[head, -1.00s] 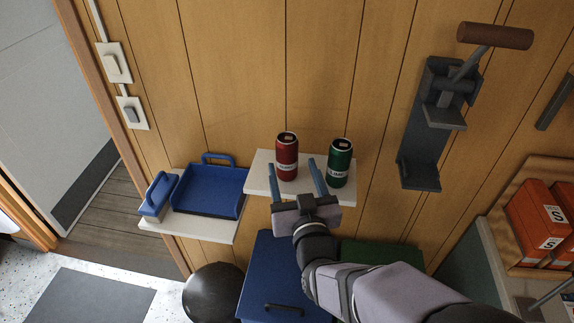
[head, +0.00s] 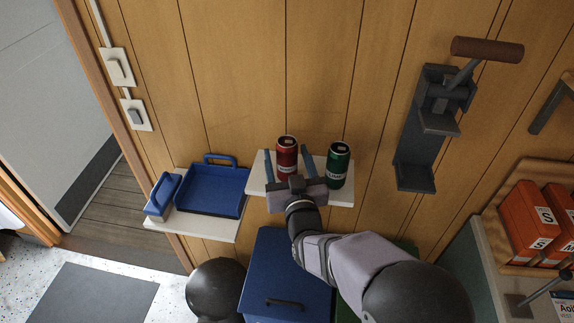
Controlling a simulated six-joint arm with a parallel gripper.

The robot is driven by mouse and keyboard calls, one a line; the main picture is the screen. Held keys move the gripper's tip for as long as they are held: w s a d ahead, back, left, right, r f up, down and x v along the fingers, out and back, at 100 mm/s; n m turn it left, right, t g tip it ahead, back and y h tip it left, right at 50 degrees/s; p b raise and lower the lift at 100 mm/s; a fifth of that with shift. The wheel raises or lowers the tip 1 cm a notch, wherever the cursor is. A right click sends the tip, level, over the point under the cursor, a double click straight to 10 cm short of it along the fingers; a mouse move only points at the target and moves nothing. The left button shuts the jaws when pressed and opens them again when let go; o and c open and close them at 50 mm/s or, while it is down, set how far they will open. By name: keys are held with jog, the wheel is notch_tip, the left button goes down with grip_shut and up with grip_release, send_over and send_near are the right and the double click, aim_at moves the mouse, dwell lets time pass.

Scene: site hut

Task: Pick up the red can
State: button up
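The red can (head: 287,152) stands upright on a small white wall shelf (head: 341,195). A green can (head: 338,164) stands upright to its right on the same shelf. My gripper (head: 287,160) is open, with one blue finger left of the red can and the other to its right, between the two cans. The gripper's body hides the lower part of the red can. I cannot tell whether the fingers touch it.
A lower shelf to the left holds a blue tray (head: 213,187) and a blue-handled block (head: 161,194). A dark grey wall-mounted press (head: 428,125) with a brown handle is at the right. A blue bin (head: 283,270) and a black round object (head: 215,290) stand below.

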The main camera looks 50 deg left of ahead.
jog(key=c, duration=1.1)
notch_tip(320, 180, up, 10)
jog(key=b, duration=0.3)
